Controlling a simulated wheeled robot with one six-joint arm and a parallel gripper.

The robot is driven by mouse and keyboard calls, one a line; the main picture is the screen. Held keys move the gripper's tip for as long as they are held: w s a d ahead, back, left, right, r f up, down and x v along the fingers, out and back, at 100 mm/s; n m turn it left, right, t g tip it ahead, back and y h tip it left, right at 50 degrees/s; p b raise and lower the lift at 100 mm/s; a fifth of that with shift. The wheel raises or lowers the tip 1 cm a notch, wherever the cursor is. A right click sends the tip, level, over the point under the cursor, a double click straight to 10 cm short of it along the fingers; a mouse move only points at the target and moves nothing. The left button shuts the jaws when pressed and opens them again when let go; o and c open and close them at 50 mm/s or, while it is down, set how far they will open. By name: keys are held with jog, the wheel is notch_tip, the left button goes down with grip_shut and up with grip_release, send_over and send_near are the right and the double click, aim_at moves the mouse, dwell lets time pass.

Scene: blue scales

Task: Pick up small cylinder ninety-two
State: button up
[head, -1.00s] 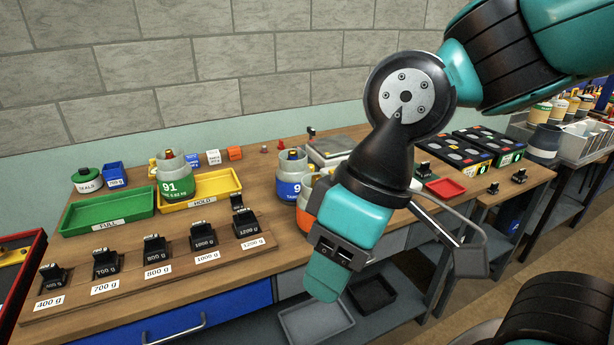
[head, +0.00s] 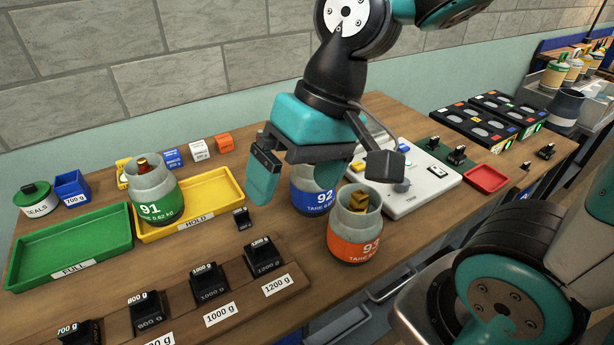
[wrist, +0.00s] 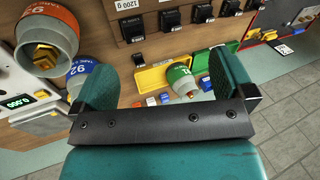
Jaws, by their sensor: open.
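Small cylinder 92 (head: 312,198) is grey with a blue band and stands upright on the wooden bench, partly hidden behind my gripper. In the wrist view, part of cylinder 92 (wrist: 79,72) shows at the left, beside the outer side of the left finger. My gripper (head: 296,178) is open and empty, pointing down over the bench near cylinder 92. Its teal fingers (wrist: 160,68) are wide apart in the wrist view, with bench surface and a yellow tray between them.
Orange-banded cylinder 93 (head: 355,238) stands close in front of cylinder 92. Green-banded cylinder 91 (head: 154,196) stands at the yellow HOLD tray (head: 222,187). A green FULL tray (head: 40,258), a row of black weights (head: 208,283) and a pale scale (head: 425,182) surround the area.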

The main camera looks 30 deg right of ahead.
jog(key=w+d+f+m+t+h+p, duration=0.1)
jog(key=w+d+m, duration=0.9)
jog(key=m, duration=0.4)
jog(key=w+d+f+m+t+p, duration=0.1)
jog(key=w+d+m+t+p, duration=0.1)
jog(key=w+d+m, duration=0.8)
jog(key=f+m, duration=0.1)
jog(key=f, duration=0.2)
jog(key=a+f+m+p, duration=0.1)
jog(key=f+m, duration=0.1)
jog(key=f, duration=0.2)
jog(key=a+f+m+p, duration=0.1)
jog(key=f, duration=0.2)
jog(key=shift+w+f+m, duration=0.15)
jog(key=shift+f+m, duration=0.05)
jog(key=shift+m, duration=0.1)
jog(key=shift+p+x, duration=1.3)
jog(key=shift+x, duration=1.4)
jog(key=c, duration=1.3)
jog(key=shift+w+r, duration=0.1)
jog(key=c, duration=0.3)
jog(key=shift+r, duration=0.1)
